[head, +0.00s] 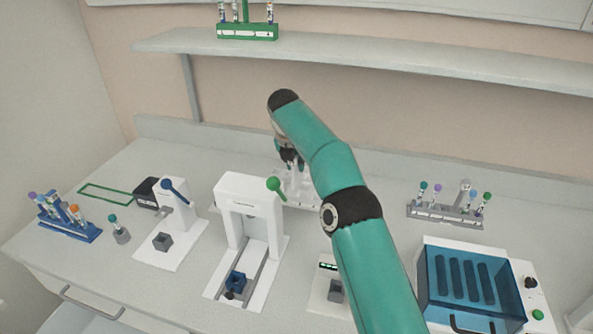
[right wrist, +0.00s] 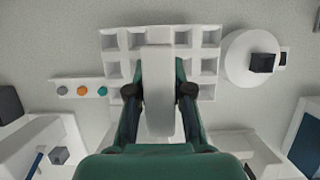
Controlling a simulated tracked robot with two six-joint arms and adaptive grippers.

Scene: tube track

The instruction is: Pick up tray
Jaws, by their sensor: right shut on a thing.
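The white tray (right wrist: 208,66) has a grid of square sockets and a raised white handle (right wrist: 158,85) across its middle. My right gripper (right wrist: 159,92) is over the tray, with its fingers shut on the handle from both sides. In the head view the tray (head: 298,197) is behind the white press, partly hidden by my right arm; my right gripper (head: 291,162) comes down on it from above. I cannot tell whether the tray touches the bench. No tubes show in its visible sockets. My left gripper is not in view.
A white press (head: 246,187) with a green knob stands in front of the tray. A grey tube rack (head: 440,213) and a blue-lidded machine (head: 470,278) are to the right. A blue rack (head: 66,228) is at left, by an empty green outline (head: 108,193). A shelf (head: 360,57) hangs above.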

